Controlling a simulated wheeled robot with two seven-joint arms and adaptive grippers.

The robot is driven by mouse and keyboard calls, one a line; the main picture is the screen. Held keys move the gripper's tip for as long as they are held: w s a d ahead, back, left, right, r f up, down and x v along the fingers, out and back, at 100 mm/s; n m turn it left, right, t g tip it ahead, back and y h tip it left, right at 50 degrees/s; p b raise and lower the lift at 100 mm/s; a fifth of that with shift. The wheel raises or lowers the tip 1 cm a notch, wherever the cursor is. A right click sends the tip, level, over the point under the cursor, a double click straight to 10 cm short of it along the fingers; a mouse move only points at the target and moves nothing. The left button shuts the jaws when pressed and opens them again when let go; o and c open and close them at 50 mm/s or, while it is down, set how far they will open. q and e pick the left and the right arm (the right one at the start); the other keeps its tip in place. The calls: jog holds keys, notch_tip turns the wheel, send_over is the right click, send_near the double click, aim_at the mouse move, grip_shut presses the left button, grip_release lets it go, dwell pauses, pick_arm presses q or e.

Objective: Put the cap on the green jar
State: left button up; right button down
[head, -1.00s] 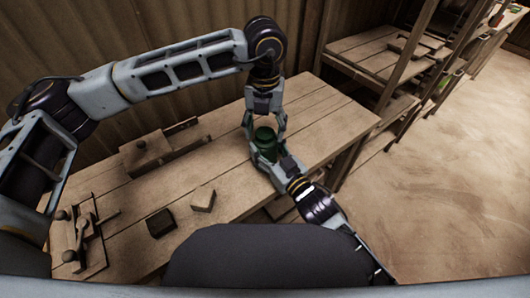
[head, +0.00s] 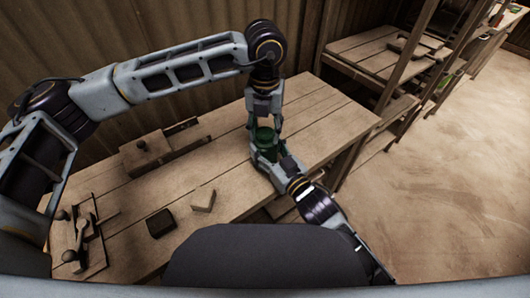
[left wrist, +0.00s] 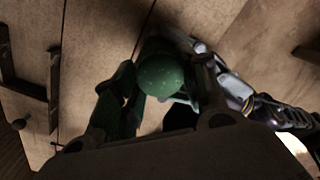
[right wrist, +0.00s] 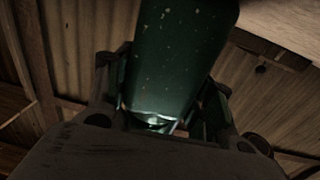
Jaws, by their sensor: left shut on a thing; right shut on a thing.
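The green jar (head: 265,138) is above the bench's right part, held by my right gripper (head: 268,152), which is shut on its body. In the right wrist view the speckled green jar (right wrist: 178,55) fills the space between the fingers. My left gripper (head: 266,122) points down from above and is shut on the round green cap (left wrist: 161,75) at the jar's top. The left fingers stand on either side of the cap in the left wrist view. The seam between cap and jar is hidden, so I cannot tell whether the cap is seated.
The wooden bench (head: 315,130) is clear to the right of the grippers. A wooden block with a knob (head: 148,152), a dark block (head: 161,223), a pale block (head: 203,199) and a lever fixture (head: 82,245) lie to the left. Shelves (head: 385,55) stand behind right.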

pick_arm(q)
jog(key=m, duration=1.5)
jog(key=shift+m, duration=0.4)
jog(key=m, duration=0.5)
jog(key=shift+w, duration=0.1)
jog(key=o, duration=1.1)
jog(key=shift+r, duration=2.2)
jog(key=shift+c, duration=0.2)
